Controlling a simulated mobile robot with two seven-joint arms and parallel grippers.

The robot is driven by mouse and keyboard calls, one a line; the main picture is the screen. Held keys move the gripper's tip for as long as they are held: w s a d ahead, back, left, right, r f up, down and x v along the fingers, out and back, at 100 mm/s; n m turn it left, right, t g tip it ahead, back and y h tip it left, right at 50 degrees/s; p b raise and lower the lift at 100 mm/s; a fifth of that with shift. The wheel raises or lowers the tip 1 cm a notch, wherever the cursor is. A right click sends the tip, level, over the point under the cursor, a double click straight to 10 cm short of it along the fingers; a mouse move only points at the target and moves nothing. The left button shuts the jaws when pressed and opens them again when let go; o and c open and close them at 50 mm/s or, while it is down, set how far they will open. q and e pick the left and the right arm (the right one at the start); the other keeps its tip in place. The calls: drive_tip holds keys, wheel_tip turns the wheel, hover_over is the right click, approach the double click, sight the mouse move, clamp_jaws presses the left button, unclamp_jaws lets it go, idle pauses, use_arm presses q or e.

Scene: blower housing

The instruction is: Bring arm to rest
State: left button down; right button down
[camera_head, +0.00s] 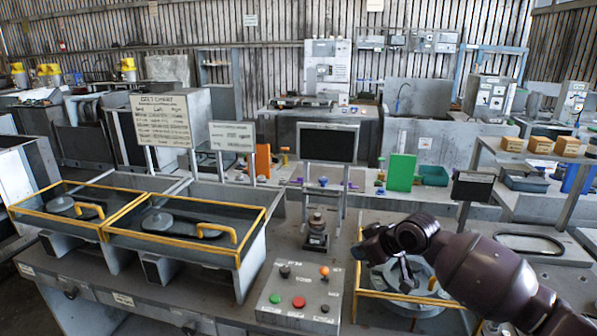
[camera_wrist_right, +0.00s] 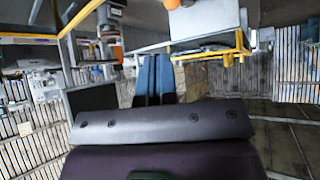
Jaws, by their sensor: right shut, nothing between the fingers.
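My right arm (camera_head: 480,270) comes in from the lower right and bends over the right part of the workbench. Its right gripper (camera_head: 407,280) hangs in front of a round grey housing part (camera_head: 425,280) inside a yellow-edged frame (camera_head: 373,293). In the right wrist view, the two blue-grey fingers (camera_wrist_right: 155,66) are together with nothing between them. I cannot tell whether the gripper touches the housing. My left gripper is not in view.
A control box (camera_head: 298,300) with red, green and orange knobs stands left of the gripper. Two yellow-railed bins (camera_head: 190,250) with lids and handles fill the bench's left side. A dark screen (camera_head: 328,143) stands behind. An oval-cut plate (camera_head: 530,245) lies right.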

wheel_tip(320, 180, up, 4)
drive_tip(key=w+a+t, duration=0.1)
drive_tip(key=w+t, duration=0.1)
drive_tip(key=t, duration=0.1)
use_arm(q)
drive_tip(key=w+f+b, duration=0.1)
drive_tip(key=b, duration=0.2)
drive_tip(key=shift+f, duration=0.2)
use_arm(e)
drive_tip(key=s+d+f+m+h, duration=0.2)
drive_tip(key=s+d+f, duration=0.1)
drive_tip(key=s+f, duration=0.7)
drive_tip(key=s+d+f+m+t+h, duration=0.1)
drive_tip(key=s+d+f+m+h, duration=0.1)
drive_tip(key=s+f, duration=0.8)
drive_tip(key=s+d+f+m+h, duration=0.2)
drive_tip(key=s+d+f, duration=0.3)
drive_tip(key=s+f, duration=0.4)
drive_tip(key=s+m, duration=0.1)
drive_tip(key=s, duration=0.6)
drive_tip(key=shift+s+d+f+m+t+h, duration=0.25)
drive_tip(key=shift+d+f+m+t+h, duration=0.05)
drive_tip(key=shift+d+f+m+t, duration=0.1)
